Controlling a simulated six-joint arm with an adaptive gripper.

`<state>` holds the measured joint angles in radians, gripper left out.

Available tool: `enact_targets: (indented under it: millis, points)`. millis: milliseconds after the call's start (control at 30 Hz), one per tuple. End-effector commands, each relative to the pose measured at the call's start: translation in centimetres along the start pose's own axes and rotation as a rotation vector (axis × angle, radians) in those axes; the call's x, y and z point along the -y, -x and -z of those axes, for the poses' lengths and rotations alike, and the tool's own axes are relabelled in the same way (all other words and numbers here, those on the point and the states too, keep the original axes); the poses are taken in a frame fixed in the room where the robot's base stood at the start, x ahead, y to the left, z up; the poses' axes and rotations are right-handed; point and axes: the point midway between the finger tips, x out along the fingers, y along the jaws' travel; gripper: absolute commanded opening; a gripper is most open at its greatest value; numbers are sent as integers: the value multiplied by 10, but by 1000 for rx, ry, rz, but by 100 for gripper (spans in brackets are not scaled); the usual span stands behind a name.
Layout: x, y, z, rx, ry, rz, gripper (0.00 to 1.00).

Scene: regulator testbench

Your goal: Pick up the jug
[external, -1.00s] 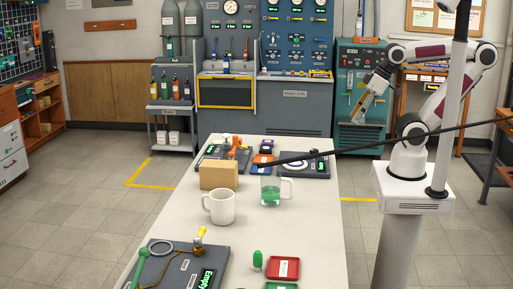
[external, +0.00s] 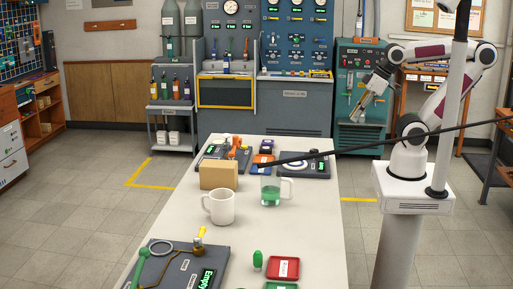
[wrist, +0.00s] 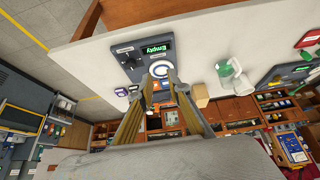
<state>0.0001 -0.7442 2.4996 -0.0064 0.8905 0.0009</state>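The jug (external: 270,191) is clear with green liquid in it and a handle on its right side. It stands upright on the long white table, right of the white mug (external: 221,207). In the wrist view the jug (wrist: 226,68) shows at upper right, outside the fingers. My gripper (external: 356,113) hangs in the air right of the table, pointing down and left, well apart from the jug. In the wrist view my gripper (wrist: 161,76) has its two fingers apart with nothing held between them.
A cardboard box (external: 219,175) stands left of the jug. A dark panel with a round ring (external: 303,165) lies behind the jug. A thin black rod (external: 400,137) crosses in front of my arm. Red (external: 283,268) and green trays lie at the near end.

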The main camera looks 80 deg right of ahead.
Motion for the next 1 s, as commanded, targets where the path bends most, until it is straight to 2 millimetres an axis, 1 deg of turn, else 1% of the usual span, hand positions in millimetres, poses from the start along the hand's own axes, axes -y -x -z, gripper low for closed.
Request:
enact_targets:
  millis: [133,267,400,600,833,1000]
  points:
    - [-6,-7,11,-15,14,-24,17]
    - [-16,-17,30,-47,42,-60,17]
    - [-28,-32,58,-92,92,-105,17]
    - [-38,-57,99,-165,183,-150,17]
    - [-37,-87,140,-246,306,-163,17]
    - [-27,-111,166,-304,401,-143,17]
